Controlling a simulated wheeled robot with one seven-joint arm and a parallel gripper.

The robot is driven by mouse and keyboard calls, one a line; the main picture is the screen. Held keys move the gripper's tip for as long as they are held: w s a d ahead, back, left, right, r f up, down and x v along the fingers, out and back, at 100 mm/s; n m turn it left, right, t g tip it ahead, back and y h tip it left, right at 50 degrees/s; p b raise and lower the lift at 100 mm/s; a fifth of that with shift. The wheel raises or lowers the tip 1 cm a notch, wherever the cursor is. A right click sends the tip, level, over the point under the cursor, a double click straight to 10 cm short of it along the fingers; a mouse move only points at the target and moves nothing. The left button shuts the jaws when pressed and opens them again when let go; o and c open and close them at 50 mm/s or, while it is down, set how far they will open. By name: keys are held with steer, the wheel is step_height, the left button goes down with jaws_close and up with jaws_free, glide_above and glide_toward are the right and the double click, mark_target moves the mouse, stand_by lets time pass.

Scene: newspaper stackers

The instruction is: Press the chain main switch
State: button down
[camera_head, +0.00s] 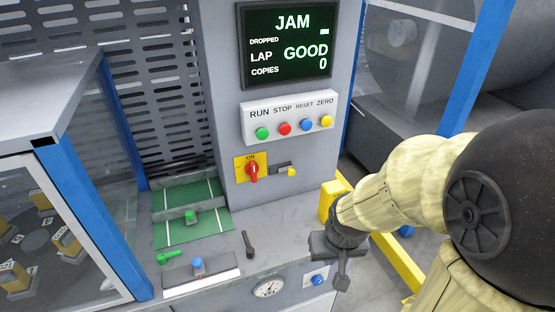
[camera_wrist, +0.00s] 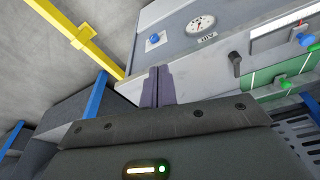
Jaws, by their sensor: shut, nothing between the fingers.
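A red rotary switch (camera_head: 252,172) on a yellow plate (camera_head: 243,162) marked ON is on the grey machine front; no label in view reads "chain". Right of it is a small dark fitting with a yellow end (camera_head: 291,172). A blue button (camera_head: 317,279) sits low on the front, beside a round gauge (camera_head: 268,287); the blue button also shows in the wrist view (camera_wrist: 154,39). I see no contact.
A button box (camera_head: 289,117) labelled RUN, STOP, RESET, ZERO is below a screen (camera_head: 287,43) reading JAM. A black lever (camera_head: 248,243) stands on the ledge by a green panel (camera_head: 190,228). A yellow rail (camera_head: 399,263) and blue posts lie right.

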steer(key=shift+w, duration=0.25)
steer(key=w+f+m+t+y, duration=0.15)
steer(key=w+m+t, duration=0.35)
steer(key=w, duration=0.8)
steer(key=w+a+r+m+t+y, duration=0.3)
steer(key=w+a+m+t+y, duration=0.1)
steer(key=w+m+t+y, duration=0.3)
steer(key=shift+w+r+t, duration=0.15)
steer(key=shift+r+t, duration=0.1)
steer(key=shift+t, duration=0.25)
steer(key=shift+a+y, duration=0.1)
steer(key=shift+y, duration=0.15)
